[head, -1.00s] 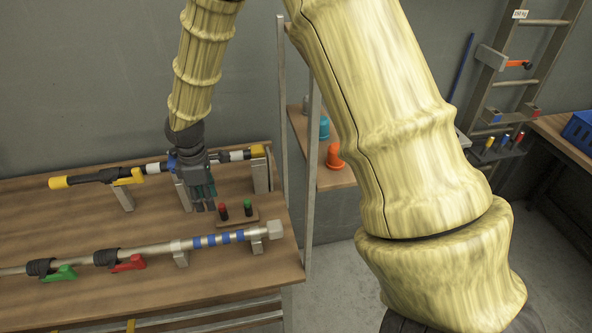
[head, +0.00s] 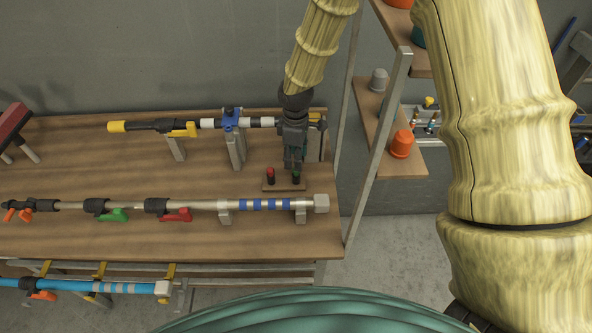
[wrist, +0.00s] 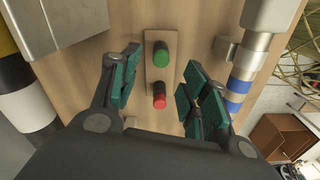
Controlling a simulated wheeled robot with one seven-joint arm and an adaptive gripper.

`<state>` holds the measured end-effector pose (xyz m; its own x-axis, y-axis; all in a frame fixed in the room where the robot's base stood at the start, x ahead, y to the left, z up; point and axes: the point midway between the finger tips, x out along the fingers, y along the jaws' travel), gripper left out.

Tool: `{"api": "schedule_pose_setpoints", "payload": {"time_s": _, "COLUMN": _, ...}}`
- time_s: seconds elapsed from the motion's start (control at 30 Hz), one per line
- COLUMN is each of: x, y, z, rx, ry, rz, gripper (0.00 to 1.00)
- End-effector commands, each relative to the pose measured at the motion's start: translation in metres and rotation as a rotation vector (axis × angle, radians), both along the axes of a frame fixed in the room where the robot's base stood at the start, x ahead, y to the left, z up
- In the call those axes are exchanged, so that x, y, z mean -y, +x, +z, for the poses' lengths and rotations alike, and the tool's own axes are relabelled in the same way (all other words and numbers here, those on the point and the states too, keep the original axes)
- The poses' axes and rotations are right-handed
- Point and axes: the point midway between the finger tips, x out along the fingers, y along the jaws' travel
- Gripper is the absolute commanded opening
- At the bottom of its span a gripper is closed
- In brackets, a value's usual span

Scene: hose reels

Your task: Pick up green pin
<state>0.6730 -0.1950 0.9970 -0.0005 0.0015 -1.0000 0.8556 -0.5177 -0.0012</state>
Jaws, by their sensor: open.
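The green pin (wrist: 161,55) stands in a small wooden block (wrist: 152,75) beside a red pin (wrist: 159,95). In the head view the green pin (head: 296,175) is partly hidden by my gripper, and the red pin (head: 270,175) shows to its left. My gripper (head: 293,171) hangs over the block from above. In the wrist view my gripper (wrist: 155,85) is open, one finger on each side of the block, with nothing held. The green pin lies between and slightly beyond the fingertips.
A metal pole with blue bands (head: 265,204) lies in front of the block. Another pole with a yellow tip (head: 117,127) rests on stands behind it. A metal post (head: 376,150) and shelves with an orange cap (head: 402,144) stand to the right.

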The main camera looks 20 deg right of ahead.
Motion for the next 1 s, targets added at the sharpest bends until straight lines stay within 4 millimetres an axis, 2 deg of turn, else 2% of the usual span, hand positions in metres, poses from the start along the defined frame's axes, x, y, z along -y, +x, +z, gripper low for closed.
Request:
{"api": "schedule_pose_setpoints", "payload": {"time_s": 0.27, "x": 0.000, "y": 0.000, "z": -0.009, "rx": -0.002, "ry": -0.001, "rz": 0.002, "gripper": 0.46}}
{"api": "schedule_pose_setpoints", "payload": {"time_s": 0.7, "x": 0.001, "y": 0.000, "z": -0.046, "rx": -0.001, "ry": 0.000, "rz": 0.001, "gripper": 0.46}}
{"api": "schedule_pose_setpoints", "payload": {"time_s": 1.0, "x": 0.000, "y": 0.000, "z": -0.054, "rx": -0.001, "ry": -0.001, "rz": 0.002, "gripper": 0.46}}
